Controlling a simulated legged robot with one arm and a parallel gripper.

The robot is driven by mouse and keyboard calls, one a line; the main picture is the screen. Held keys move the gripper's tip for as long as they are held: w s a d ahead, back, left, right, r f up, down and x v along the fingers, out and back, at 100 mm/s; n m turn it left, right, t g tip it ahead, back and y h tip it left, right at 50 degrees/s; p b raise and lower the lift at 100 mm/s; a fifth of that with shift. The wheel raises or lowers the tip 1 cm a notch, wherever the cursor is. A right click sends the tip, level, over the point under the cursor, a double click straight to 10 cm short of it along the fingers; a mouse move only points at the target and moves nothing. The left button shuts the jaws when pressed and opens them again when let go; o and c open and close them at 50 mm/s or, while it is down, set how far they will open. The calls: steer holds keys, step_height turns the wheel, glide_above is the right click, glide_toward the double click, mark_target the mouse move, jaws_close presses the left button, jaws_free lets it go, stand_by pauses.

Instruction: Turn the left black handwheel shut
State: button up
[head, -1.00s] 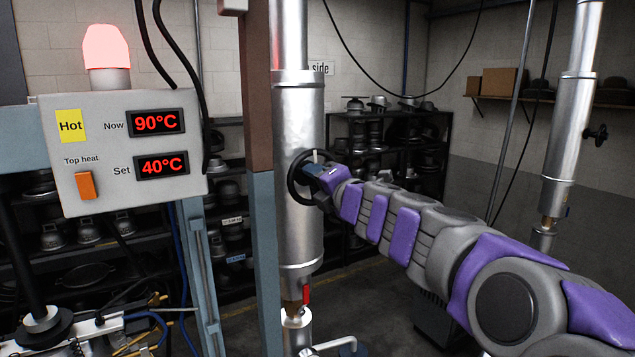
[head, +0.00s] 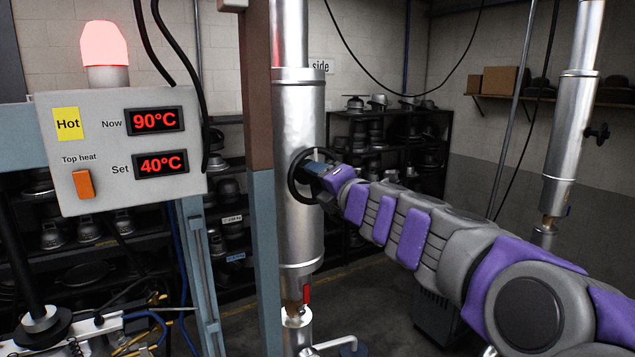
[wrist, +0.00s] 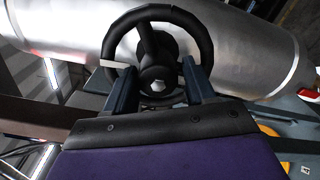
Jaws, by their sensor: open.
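The left black handwheel (head: 302,177) is mounted on the front of a silver vertical pipe (head: 298,110) in the head view. My gripper (head: 312,166) is at the wheel, coming in from the right. In the wrist view the handwheel (wrist: 157,52) shows large, with its hub and a spoke in the middle. The two fingers of my gripper (wrist: 160,85) are apart, one on each side of the hub, their tips at or close to the rim. I cannot tell whether they touch it. The lower part of the wheel is hidden by my gripper.
A control box (head: 120,150) reads Now 90°C and Set 40°C, with a lit red lamp (head: 105,55) above. A blue-grey post (head: 262,230) stands just left of the pipe. A second pipe with a black handwheel (head: 598,132) stands at the right. Shelves of moulds are behind.

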steer(key=v, duration=1.6)
